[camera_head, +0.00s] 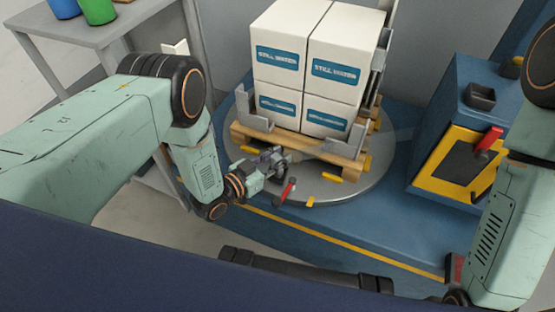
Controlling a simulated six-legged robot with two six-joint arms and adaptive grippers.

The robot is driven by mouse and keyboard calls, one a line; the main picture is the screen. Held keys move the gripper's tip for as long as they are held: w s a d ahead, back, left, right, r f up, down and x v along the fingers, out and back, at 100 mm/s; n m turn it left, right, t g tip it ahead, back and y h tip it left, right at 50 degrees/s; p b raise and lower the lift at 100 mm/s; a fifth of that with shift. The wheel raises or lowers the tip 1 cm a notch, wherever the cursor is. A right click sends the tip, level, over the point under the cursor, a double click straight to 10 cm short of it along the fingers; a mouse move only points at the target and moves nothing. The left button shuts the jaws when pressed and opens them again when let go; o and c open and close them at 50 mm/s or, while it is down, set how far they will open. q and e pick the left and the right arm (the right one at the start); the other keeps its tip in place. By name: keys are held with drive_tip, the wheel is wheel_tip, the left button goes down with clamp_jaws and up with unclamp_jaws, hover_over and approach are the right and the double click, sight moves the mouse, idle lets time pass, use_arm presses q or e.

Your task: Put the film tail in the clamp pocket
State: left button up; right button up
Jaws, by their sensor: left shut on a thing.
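My left gripper (277,164) is low beside the front edge of the loaded turntable (345,190), close to the wooden pallet (300,146). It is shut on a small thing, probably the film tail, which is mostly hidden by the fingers. Grey upright brackets (335,147) stand at the pallet's front corners. I cannot clearly make out the clamp pocket. My right arm comes down at the right edge; its gripper does not show.
White cartons (281,58) with blue labels are stacked on the pallet. A grey table (95,27) with green and blue containers is at upper left.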

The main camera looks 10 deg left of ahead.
use_arm(q)
drive_tip(key=shift+r, duration=0.1)
drive_tip(key=o, duration=0.9)
drive_tip(key=shift+o, duration=0.2)
drive_tip(key=s+a+n+g+y+p, duration=0.1)
drive_tip(key=s+a+n+g+y, duration=0.1)
drive_tip(key=s, duration=1)
drive_tip(key=s+a+r+n+g+y+p, duration=0.1)
drive_tip(key=s+a+g+y, duration=0.3)
drive_tip(key=s, duration=0.7)
drive_tip(key=s+a+r+n+g+y+p, duration=0.1)
drive_tip(key=s+a+g, duration=0.5)
drive_tip(key=s, duration=0.6)
drive_tip(key=n+g+y+p, duration=0.1)
drive_tip(key=n+y, duration=0.1)
drive_tip(key=n, duration=0.1)
drive_tip(key=shift+s, duration=0.3)
